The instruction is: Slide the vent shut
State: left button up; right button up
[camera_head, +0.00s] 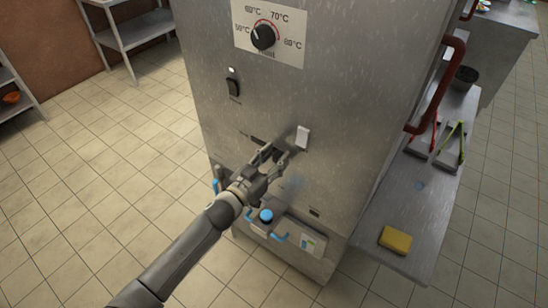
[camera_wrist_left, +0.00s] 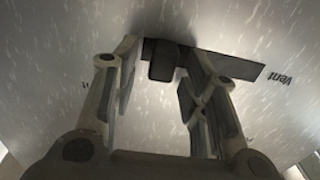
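The vent is a dark slot (camera_head: 257,141) in the front of the steel cabinet. It also shows in the left wrist view as a dark strip (camera_wrist_left: 235,66) beside an upside-down "Vent" label. A dark slider knob (camera_wrist_left: 163,64) sits near the strip's left end in that view. My left gripper (camera_head: 280,152) is at the cabinet front. In the wrist view its fingers (camera_wrist_left: 160,78) stand apart on either side of the knob; contact is unclear. In the head view the fingers hide the knob. My right gripper is not in view.
The cabinet has a temperature dial (camera_head: 263,37) and a dark switch (camera_head: 232,87) above. A red pipe handle (camera_head: 440,85) is at right, above a side shelf with a yellow sponge (camera_head: 396,240) and tongs. Floor at left is clear.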

aim_at(255, 137)
pick_arm(q)
grip_shut()
jog(key=w+a, duration=0.1)
jog(key=a, duration=0.1)
jog(key=w+a, duration=0.2)
jog(key=a, duration=0.1)
jog(key=w+a, duration=0.2)
jog(key=shift+w+a, duration=0.15)
jog(key=shift+a, duration=0.05)
jog(key=shift+w+a, duration=0.1)
jog(key=shift+a, duration=0.05)
jog(key=shift+r, duration=0.1)
jog(key=shift+o, duration=0.6)
grip_release()
jog(key=shift+w+a, duration=0.1)
jog(key=v, duration=1.2)
